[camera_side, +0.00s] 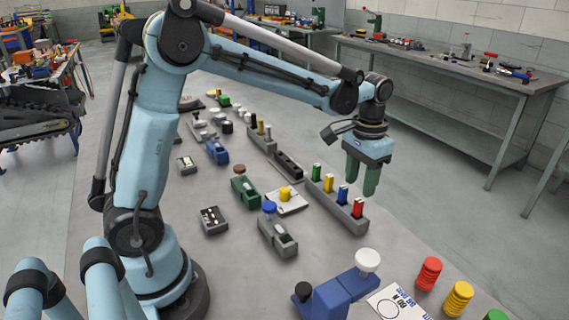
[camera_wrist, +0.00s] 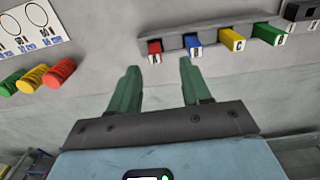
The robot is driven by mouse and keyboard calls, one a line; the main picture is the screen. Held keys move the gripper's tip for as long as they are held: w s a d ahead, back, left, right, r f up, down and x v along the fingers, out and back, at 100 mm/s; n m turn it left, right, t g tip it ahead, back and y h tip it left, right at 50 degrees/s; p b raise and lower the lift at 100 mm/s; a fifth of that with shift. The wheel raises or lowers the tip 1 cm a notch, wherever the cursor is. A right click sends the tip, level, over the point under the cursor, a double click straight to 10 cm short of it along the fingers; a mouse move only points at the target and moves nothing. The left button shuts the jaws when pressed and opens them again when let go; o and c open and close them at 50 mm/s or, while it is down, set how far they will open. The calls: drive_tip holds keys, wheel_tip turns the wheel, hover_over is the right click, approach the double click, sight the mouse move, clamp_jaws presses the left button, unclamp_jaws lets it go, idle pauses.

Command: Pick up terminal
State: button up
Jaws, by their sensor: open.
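Several coloured blocks stand in a grey rack (camera_side: 330,206): green (camera_side: 317,171), yellow (camera_side: 329,183), blue (camera_side: 342,194) and red (camera_side: 358,208). I cannot tell which thing is the terminal; these lettered blocks may be terminals. The wrist view shows the red (camera_wrist: 155,52), blue (camera_wrist: 194,48), yellow (camera_wrist: 233,42) and green (camera_wrist: 270,35) blocks in the rack (camera_wrist: 212,38). My gripper (camera_side: 361,187) is open and empty, its green fingers pointing down beside the rack. In the wrist view, the red and blue blocks lie just beyond the fingertips (camera_wrist: 159,66).
A blue fixture with a white knob (camera_side: 368,260) stands at the front. Red (camera_side: 428,273) and yellow (camera_side: 457,298) ribbed cylinders stand near the right edge. Other racks and small devices, like a grey one with a blue knob (camera_side: 278,238), fill the table's middle.

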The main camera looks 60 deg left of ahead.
sight(360, 200)
drive_tip(key=shift+d+f, duration=0.2)
drive_tip(key=shift+f, duration=1.25)
drive_tip(key=shift+d+f, duration=0.15)
drive_tip(key=shift+f, duration=1.3)
clamp_jaws()
